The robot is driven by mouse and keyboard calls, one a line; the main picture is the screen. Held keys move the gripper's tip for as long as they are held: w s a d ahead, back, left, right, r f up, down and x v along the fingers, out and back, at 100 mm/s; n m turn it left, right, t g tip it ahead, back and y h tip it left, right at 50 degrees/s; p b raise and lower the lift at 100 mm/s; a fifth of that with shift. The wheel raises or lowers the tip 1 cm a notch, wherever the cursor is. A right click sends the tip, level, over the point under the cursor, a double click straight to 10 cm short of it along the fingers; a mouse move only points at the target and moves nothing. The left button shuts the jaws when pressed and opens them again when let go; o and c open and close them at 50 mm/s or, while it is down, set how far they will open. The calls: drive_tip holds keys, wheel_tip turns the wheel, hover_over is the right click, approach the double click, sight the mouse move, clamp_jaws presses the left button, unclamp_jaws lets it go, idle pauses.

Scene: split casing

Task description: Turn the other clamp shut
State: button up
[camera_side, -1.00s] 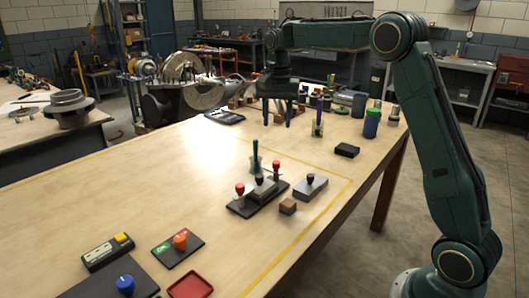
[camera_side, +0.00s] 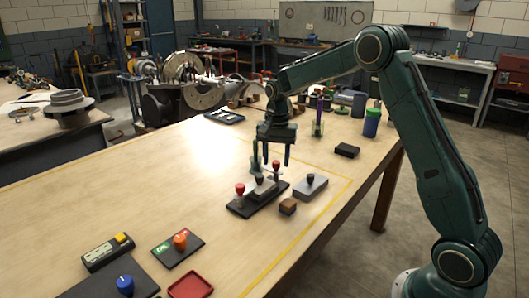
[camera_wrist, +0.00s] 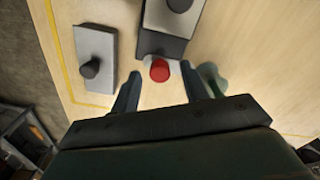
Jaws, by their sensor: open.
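The casing stands on a dark base (camera_side: 245,207) on the table, with a grey block (camera_side: 263,190) topped by a black knob. One red-knobbed clamp (camera_side: 240,189) is at the near left end. The other red-knobbed clamp (camera_side: 276,166) is at the far end, and its red knob also shows in the wrist view (camera_wrist: 160,70). I cannot tell how far either clamp is turned. My gripper (camera_side: 276,163) is open and points down over the far end. In the wrist view its fingers (camera_wrist: 161,78) are apart, with the far red knob between their tips.
A grey block with a black knob (camera_side: 312,187) lies right of the casing, with a small brown block (camera_side: 288,206) nearby. A green-handled item (camera_side: 255,160) stands close beside my gripper. A black box (camera_side: 346,150) lies farther right. The table's left middle is clear.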

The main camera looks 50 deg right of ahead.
drive_tip(key=shift+f, duration=0.3)
drive_tip(key=shift+c, duration=0.3)
clamp_jaws()
